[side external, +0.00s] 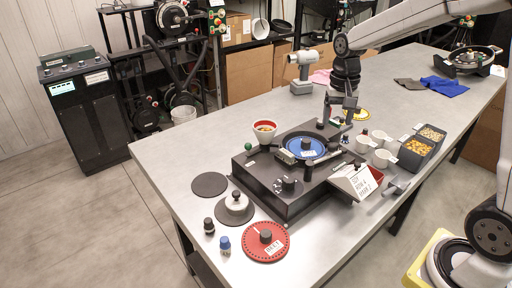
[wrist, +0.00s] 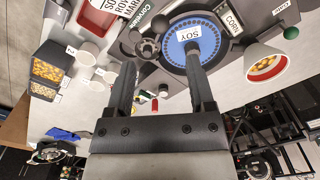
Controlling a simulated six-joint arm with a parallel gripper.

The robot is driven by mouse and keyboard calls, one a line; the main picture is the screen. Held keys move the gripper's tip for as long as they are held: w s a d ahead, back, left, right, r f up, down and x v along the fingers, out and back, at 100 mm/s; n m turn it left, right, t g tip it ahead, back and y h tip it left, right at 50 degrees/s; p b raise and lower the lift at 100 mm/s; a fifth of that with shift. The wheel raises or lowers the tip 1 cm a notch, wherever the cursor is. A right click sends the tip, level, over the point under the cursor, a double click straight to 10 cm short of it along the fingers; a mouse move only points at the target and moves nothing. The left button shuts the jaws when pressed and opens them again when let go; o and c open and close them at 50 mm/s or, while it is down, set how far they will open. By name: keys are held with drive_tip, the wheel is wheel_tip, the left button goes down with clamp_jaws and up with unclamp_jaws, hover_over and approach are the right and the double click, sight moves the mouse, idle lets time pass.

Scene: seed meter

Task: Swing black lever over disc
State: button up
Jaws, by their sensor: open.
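The blue disc (side external: 306,146) sits on top of the black seed meter (side external: 262,180); it also shows in the wrist view (wrist: 176,47) with a SOY label. A dark bar with round black knobs (side external: 309,168), seemingly the black lever, stands at the disc's near right edge. Black knobs (wrist: 146,48) show beside the disc in the wrist view; which part is the lever is hard to tell. My gripper (side external: 338,112) is open and empty, above the meter's back edge. In the wrist view, one finger of my gripper (wrist: 162,75) overlaps the disc and partly hides it.
A red-and-white cup (side external: 264,132) stands at the meter's back left. White cups (side external: 381,158) and seed bins (side external: 415,153) stand to the right. A white sign (side external: 355,182) and red tray (side external: 376,174) are at the right side. A red disc (side external: 265,242) lies in front.

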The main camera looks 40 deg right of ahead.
drive_tip(key=shift+f, duration=3.85)
clamp_jaws()
